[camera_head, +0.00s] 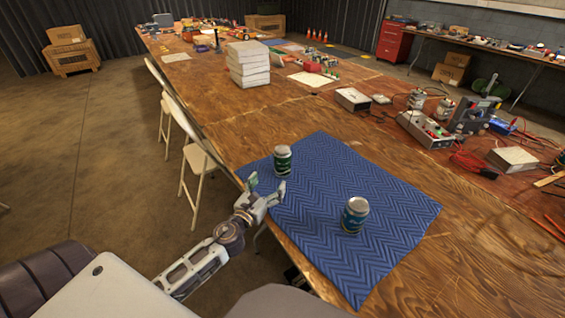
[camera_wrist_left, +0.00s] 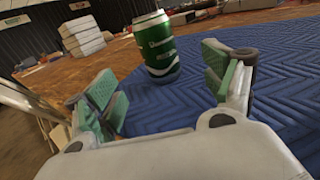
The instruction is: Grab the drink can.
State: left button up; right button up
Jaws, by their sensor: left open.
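A green drink can (camera_head: 282,160) stands upright on a blue mat (camera_head: 340,180) near the mat's left corner. A second can, blue-green with a silver top (camera_head: 354,215), stands upright on the mat further right and closer to me. My left gripper (camera_head: 266,188) is open and empty at the mat's left edge, just short of the green can. In the left wrist view the green can (camera_wrist_left: 156,47) is ahead, between and beyond the two green-padded fingers (camera_wrist_left: 165,90), not touched by them. My right gripper is not in view.
The mat lies on a long wooden table (camera_head: 240,125). A stack of white boxes (camera_head: 248,64) stands further back. Electronic equipment and red cables (camera_head: 430,130) crowd the right side. Folding chairs (camera_head: 200,160) stand along the left edge. The mat between the cans is clear.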

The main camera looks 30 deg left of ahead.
aim_at(279, 168)
pick_arm(q)
jog(key=shift+w+a, duration=0.15)
jog(key=shift+w, duration=3.85)
jog(key=shift+w, duration=0.15)
jog(key=shift+w+a+f, duration=0.1)
jog(key=shift+w, duration=0.45)
jog(key=shift+w+a+f, duration=0.1)
jog(key=shift+w, duration=0.45)
jog(key=shift+w+a, duration=0.1)
jog(key=shift+w, duration=1.25)
jog(key=c, duration=1.4)
